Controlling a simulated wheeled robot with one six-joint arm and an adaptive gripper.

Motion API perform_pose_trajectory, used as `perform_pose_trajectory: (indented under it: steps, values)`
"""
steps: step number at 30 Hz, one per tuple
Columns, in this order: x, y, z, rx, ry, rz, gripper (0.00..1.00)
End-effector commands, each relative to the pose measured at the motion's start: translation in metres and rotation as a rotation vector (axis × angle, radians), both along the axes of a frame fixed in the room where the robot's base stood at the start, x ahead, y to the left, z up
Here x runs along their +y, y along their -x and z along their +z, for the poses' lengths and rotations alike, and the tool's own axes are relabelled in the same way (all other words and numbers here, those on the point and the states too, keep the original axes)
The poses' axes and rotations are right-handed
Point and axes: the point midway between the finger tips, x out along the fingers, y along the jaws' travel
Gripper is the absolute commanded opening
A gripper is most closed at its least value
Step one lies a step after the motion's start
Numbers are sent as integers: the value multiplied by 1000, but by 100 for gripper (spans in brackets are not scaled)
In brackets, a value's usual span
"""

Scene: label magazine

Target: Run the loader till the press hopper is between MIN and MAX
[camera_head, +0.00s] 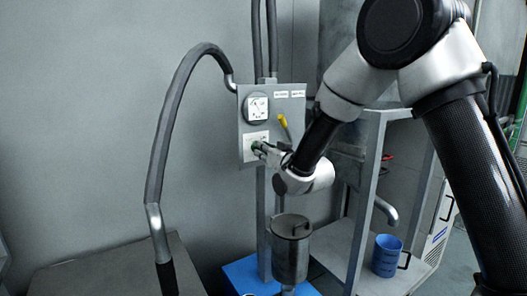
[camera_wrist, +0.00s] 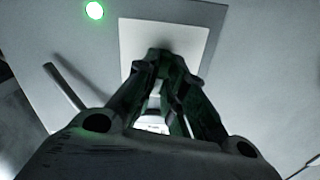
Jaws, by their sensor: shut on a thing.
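My gripper (camera_head: 258,150) reaches in from the right and is shut on a small control at this plate. In the wrist view my fingers close in front of the white plate (camera_wrist: 196,36) and hide most of the control. A green lamp (camera_wrist: 94,10) is lit there. I cannot read a MIN or MAX mark.
A grey metal canister (camera_head: 290,252) stands below the panel, above a blue base (camera_head: 246,276). A blue mug (camera_head: 386,257) sits on a cabinet shelf at right, below a pipe spout (camera_head: 388,213). A thick dark hose (camera_head: 170,120) arches at left above a grey surface (camera_head: 110,270).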

Motion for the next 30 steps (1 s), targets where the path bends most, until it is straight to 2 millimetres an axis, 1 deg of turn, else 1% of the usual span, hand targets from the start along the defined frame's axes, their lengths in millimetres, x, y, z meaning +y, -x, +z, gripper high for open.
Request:
perform_pose_trajectory:
  steps: [18,30]
  values:
    - [0,0,-1,-323,480,0,0]
    - [0,1,-1,-487,722,0,0]
